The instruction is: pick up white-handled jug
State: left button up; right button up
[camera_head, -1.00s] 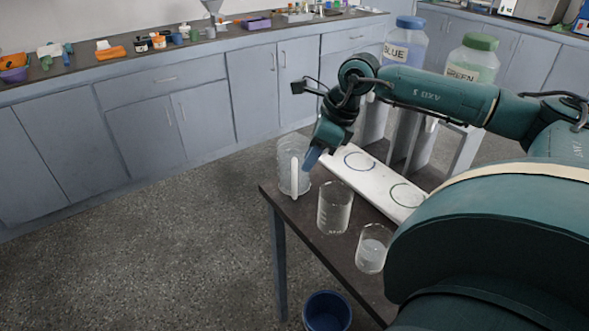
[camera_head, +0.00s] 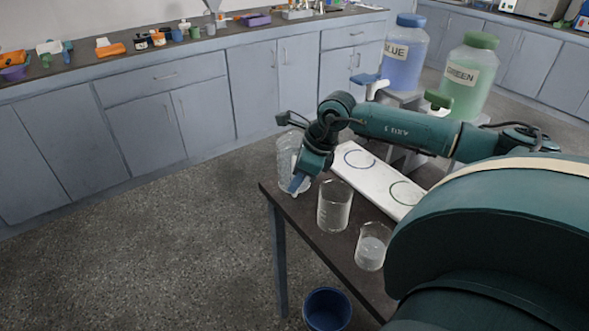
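The clear jug (camera_head: 286,158) stands upright at the far left corner of the dark table. Its white handle, on the side facing me, is now mostly hidden behind my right gripper (camera_head: 297,183). I cannot tell whether the fingers are open or closed around the handle. My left gripper is not in view.
An empty beaker (camera_head: 334,207) and a beaker with some clear liquid (camera_head: 371,250) stand near the table's front edge. Behind them lies a white board (camera_head: 375,175) with two ringed spots. Large blue (camera_head: 404,60) and green (camera_head: 468,82) bottles stand behind. A blue bin (camera_head: 327,309) is on the floor.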

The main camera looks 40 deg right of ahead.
grip_shut()
jog(key=shift+r, duration=0.3)
dwell(0.4)
jog(key=shift+r, duration=4.7)
